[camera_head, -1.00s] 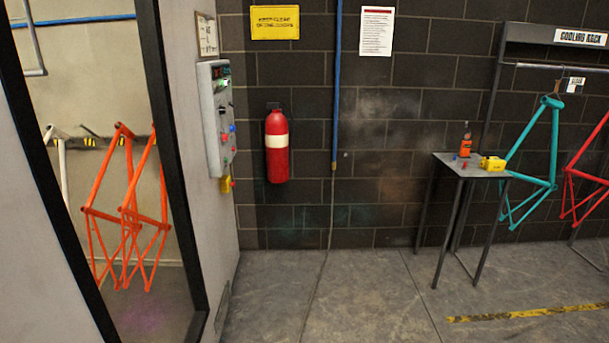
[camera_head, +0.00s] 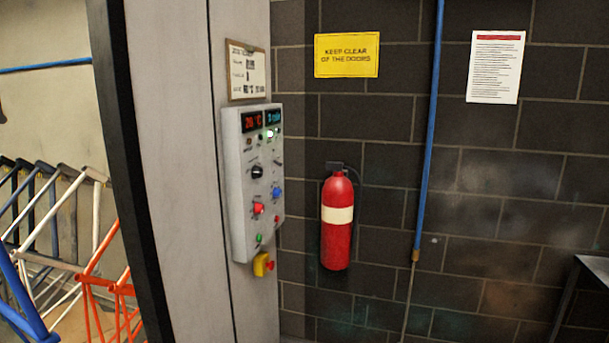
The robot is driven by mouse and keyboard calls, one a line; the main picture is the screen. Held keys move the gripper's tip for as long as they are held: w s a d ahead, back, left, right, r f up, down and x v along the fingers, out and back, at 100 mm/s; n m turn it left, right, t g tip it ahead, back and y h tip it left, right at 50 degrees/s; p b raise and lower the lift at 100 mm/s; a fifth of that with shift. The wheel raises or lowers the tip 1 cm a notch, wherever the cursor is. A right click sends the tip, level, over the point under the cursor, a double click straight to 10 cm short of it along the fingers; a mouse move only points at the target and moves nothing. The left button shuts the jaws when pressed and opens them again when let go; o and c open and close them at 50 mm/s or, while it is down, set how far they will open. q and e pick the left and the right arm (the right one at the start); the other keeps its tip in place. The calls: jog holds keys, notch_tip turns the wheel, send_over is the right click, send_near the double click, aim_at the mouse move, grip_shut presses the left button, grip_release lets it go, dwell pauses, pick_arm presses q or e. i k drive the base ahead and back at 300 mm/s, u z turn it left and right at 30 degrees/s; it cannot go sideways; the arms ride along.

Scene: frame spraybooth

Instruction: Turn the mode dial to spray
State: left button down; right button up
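A light grey control panel (camera_head: 241,195) is mounted on the booth's side wall, left of centre, seen at an angle. A red knob (camera_head: 258,208), a blue knob (camera_head: 277,193) and small buttons sit lower down. A yellow box with a red button (camera_head: 263,265) is at the panel's bottom. Neither of my grippers is in view.
A red fire extinguisher (camera_head: 337,235) hangs on the dark block wall right of the panel. A blue pipe (camera_head: 430,130) runs down that wall. Orange and other frames (camera_head: 100,295) show through the booth opening at left. A dark table edge (camera_head: 590,270) is at far right.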

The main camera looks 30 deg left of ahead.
aim_at(256, 173)
jog(key=u, duration=0.4)
jog(key=i, duration=1.95)
jog(key=u, duration=0.5)
